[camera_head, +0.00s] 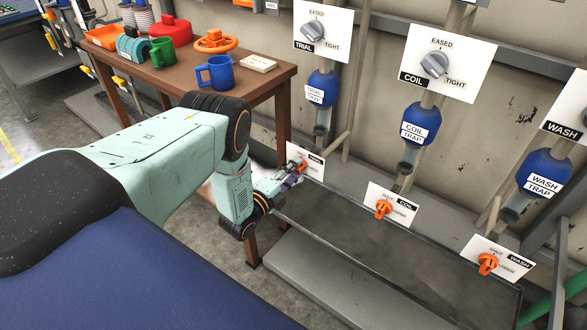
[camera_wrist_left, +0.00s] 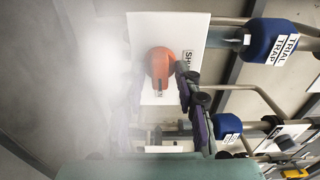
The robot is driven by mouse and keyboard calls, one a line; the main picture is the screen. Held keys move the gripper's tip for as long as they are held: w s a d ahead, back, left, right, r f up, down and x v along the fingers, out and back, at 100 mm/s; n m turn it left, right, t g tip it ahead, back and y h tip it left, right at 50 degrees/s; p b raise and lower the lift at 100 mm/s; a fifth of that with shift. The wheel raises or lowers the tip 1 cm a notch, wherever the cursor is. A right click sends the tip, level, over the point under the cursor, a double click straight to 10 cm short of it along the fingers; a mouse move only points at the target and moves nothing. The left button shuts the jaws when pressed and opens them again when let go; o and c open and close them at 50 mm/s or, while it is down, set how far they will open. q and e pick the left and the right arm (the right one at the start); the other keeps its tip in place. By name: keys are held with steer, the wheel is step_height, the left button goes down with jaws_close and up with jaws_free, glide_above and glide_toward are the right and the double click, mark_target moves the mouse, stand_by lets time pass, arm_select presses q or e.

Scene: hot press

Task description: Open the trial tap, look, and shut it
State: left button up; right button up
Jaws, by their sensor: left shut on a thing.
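The trial tap is an orange handle on a white plate (camera_head: 312,164), low on the wall below the trial trap (camera_head: 321,88). My left gripper (camera_head: 296,172) reaches it from the lower left and is shut on the handle. In the left wrist view the orange trial tap (camera_wrist_left: 161,66) sits between the purple fingers of the gripper (camera_wrist_left: 160,88). The right finger is clear, while the left finger is veiled by white haze (camera_wrist_left: 85,70). Part of the plate's lettering is hidden. My right gripper is not in view.
The coil tap (camera_head: 384,208) and wash tap (camera_head: 487,263) are to the right, above a long grey trough (camera_head: 350,240). Trial and coil dials (camera_head: 434,64) are higher up. A wooden table (camera_head: 262,82) holds mugs and a red pot at the back left.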

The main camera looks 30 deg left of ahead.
arm_select(q)
steer(key=shift+w+r+m, duration=0.1)
steer(key=shift+m, duration=0.2)
steer(key=o, duration=0.8)
steer(key=s, duration=1.2)
steer(key=shift+a, duration=0.4)
